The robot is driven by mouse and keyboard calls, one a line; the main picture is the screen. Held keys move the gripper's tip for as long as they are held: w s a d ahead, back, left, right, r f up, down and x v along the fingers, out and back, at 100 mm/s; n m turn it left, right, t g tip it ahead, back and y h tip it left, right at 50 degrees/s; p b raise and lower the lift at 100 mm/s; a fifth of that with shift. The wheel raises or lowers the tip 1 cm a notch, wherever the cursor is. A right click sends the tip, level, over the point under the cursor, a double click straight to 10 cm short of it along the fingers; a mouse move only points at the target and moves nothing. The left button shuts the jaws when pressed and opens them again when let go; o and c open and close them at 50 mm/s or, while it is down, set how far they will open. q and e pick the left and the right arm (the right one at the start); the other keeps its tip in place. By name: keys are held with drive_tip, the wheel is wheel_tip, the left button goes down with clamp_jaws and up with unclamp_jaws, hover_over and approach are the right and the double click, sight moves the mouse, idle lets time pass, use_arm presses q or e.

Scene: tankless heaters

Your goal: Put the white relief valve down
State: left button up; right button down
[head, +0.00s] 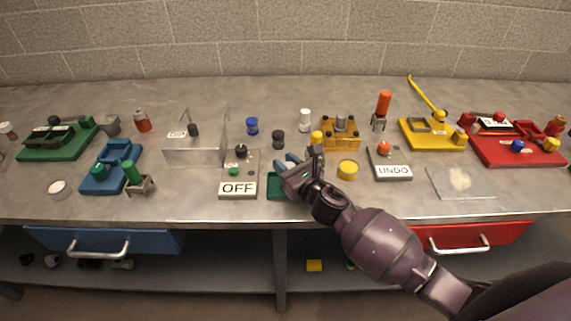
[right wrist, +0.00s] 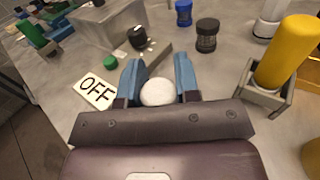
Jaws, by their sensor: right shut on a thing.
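My right gripper (head: 285,163) is over the middle of the bench, just right of the grey OFF block. In the right wrist view its blue fingers (right wrist: 158,80) are shut on the white relief valve (right wrist: 157,93), of which only a round white end shows. In the head view the valve is hidden by the gripper. A dark green piece (head: 277,188) lies on the bench just below the gripper in the picture. I cannot tell whether the valve touches anything below. My left gripper is not in view.
The OFF block (head: 238,189) stands close on the left. A yellow cylinder in a grey holder (right wrist: 280,60) stands close on the right. Black (head: 278,138), blue (head: 252,125) and white (head: 305,119) cylinders stand behind. The bench front edge is near.

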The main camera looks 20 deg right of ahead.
drive_tip(key=shift+f, duration=0.15)
drive_tip(key=c, duration=0.8)
unclamp_jaws()
drive_tip(key=shift+c, duration=0.2)
drive_tip(key=v, duration=1.2)
drive_tip(key=shift+b, duration=0.3)
drive_tip(key=shift+r, duration=0.25)
